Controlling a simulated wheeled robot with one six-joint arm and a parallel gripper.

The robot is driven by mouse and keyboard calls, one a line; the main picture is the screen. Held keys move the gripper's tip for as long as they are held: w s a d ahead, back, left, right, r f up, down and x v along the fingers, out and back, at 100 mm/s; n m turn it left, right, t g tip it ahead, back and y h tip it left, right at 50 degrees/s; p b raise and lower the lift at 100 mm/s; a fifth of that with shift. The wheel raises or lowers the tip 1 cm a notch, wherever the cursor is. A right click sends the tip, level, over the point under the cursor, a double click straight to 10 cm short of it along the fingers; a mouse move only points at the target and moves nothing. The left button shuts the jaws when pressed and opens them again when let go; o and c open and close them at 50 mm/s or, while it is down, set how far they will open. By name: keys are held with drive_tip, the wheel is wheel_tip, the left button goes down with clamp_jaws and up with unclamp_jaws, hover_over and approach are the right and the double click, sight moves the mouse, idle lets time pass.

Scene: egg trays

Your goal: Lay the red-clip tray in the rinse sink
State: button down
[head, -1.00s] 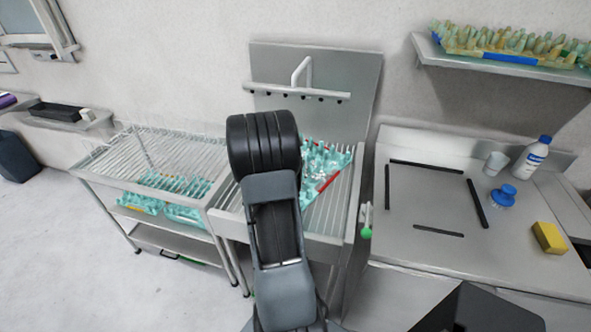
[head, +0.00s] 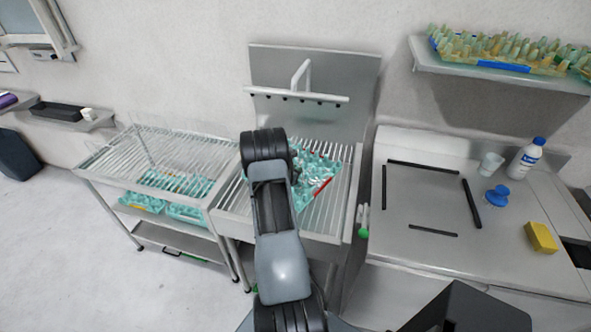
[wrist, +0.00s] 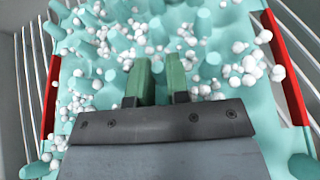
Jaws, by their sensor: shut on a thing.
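The red-clip tray (head: 309,196) is teal with pegs and lies at the rinse sink (head: 328,222), on or just above its bars. In the wrist view the tray (wrist: 205,25) fills most of the picture, with white foam blobs over it and a red clip (wrist: 286,70) along each side. My gripper (wrist: 162,80) has its green fingers close together among the pegs, shut on the tray. In the head view my arm hides the gripper and the tray's left part. Whether the tray touches the bars cannot be told.
A wire rack (head: 150,155) with teal trays on its lower shelf stands left of the sink. A tap rail (head: 296,94) crosses behind the sink. The right counter holds a blue brush (head: 495,195), a bottle (head: 526,158) and a yellow sponge (head: 541,237). A shelf (head: 500,73) hangs above.

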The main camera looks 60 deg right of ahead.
drive_tip(key=shift+f, duration=0.1)
drive_tip(key=c, duration=1.1)
unclamp_jaws()
